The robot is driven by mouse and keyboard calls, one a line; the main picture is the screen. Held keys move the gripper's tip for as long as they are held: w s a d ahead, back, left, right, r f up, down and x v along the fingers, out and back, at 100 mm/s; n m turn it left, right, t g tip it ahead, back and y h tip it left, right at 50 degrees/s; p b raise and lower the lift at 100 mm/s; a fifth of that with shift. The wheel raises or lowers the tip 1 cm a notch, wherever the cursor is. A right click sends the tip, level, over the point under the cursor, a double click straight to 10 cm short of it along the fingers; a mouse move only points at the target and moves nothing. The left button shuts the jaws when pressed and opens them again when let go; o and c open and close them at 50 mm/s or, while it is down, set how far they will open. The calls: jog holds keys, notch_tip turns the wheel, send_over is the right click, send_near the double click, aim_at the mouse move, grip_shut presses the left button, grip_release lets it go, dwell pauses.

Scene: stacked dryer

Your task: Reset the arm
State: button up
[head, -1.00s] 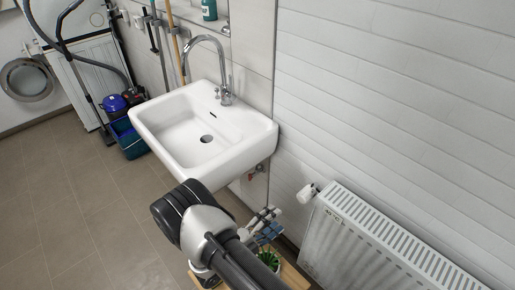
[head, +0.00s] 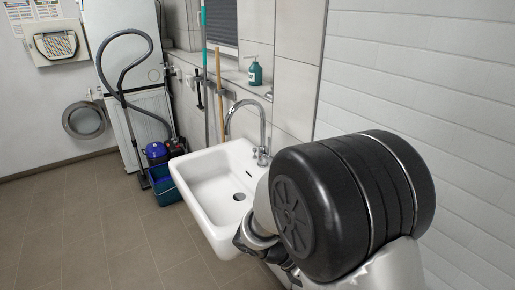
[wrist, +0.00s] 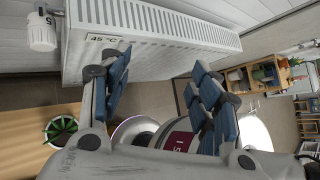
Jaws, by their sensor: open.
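My gripper (wrist: 160,78) is open in the wrist view, its two blue-padded fingers spread wide. Nothing is held between the fingertips. Behind them are the lower edge of the white radiator and the floor. In the head view my arm is raised close to the camera and fills the lower right. It covers part of the sink's right side and the wall, and I cannot make out the gripper's fingers there.
The white radiator (wrist: 160,40) and its valve (wrist: 42,32) are near the gripper. A potted plant (wrist: 62,130) stands on a wooden surface (wrist: 22,128). The sink (head: 208,185) is beside my arm. A soap bottle (head: 255,72) stands on the ledge. Floor at left is open.

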jog(key=s+a+r+m+t+y, duration=0.2)
jog(key=s+r+m+y, duration=0.3)
jog(key=m, duration=0.6)
jog(key=s+a+r+m+t+y, duration=0.3)
jog(key=s+r+m, duration=0.4)
jog(key=m, duration=0.4)
jog(key=shift+s+a+r+m+t+y, duration=0.3)
jog(key=shift+s+t+y, duration=0.3)
jog(key=shift+y, duration=0.8)
